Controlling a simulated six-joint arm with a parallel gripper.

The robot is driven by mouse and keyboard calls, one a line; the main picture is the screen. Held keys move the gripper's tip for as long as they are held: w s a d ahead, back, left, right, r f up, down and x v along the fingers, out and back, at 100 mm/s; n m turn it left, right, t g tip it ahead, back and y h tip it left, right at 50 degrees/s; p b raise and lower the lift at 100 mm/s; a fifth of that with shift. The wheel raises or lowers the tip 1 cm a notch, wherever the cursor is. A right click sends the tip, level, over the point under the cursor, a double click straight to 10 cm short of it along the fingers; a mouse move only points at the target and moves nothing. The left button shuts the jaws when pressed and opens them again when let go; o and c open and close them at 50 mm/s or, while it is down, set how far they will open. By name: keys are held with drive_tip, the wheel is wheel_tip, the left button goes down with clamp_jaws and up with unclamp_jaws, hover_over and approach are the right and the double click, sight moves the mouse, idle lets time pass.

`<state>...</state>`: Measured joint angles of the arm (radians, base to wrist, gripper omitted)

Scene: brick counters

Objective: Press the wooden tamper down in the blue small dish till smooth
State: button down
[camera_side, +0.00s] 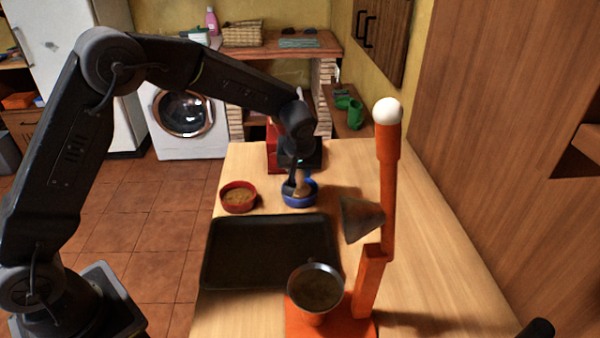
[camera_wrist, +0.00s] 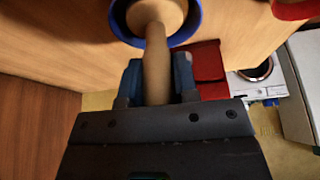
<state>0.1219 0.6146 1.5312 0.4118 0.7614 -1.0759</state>
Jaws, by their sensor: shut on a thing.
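The blue small dish (camera_side: 300,196) stands on the wooden counter, to the right of a red dish. The wooden tamper (camera_side: 302,182) is upright with its head down in the blue dish. My gripper (camera_side: 298,178) is shut on the tamper's handle just above the dish. In the wrist view the tamper (camera_wrist: 157,50) runs from between the fingers of my gripper (camera_wrist: 156,82) to its round head inside the blue dish (camera_wrist: 193,24). The head covers most of the dish's inside, so the surface under it is hidden.
The red dish (camera_side: 238,205) holds brown grainy material. A dark tray (camera_side: 270,284) lies in front of both dishes. An orange stand (camera_side: 388,200) with a metal funnel (camera_side: 360,218) and a round pan (camera_side: 316,284) is at front right. A red block (camera_side: 272,150) stands behind my gripper.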

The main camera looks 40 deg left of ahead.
idle(0.4)
drive_tip(key=shift+f, duration=0.95)
drive_tip(key=shift+r, duration=1.1)
drive_tip(key=shift+w, duration=0.1)
drive_tip(key=shift+w, duration=0.2)
drive_tip(key=shift+f, duration=0.1)
drive_tip(key=shift+f, duration=0.95)
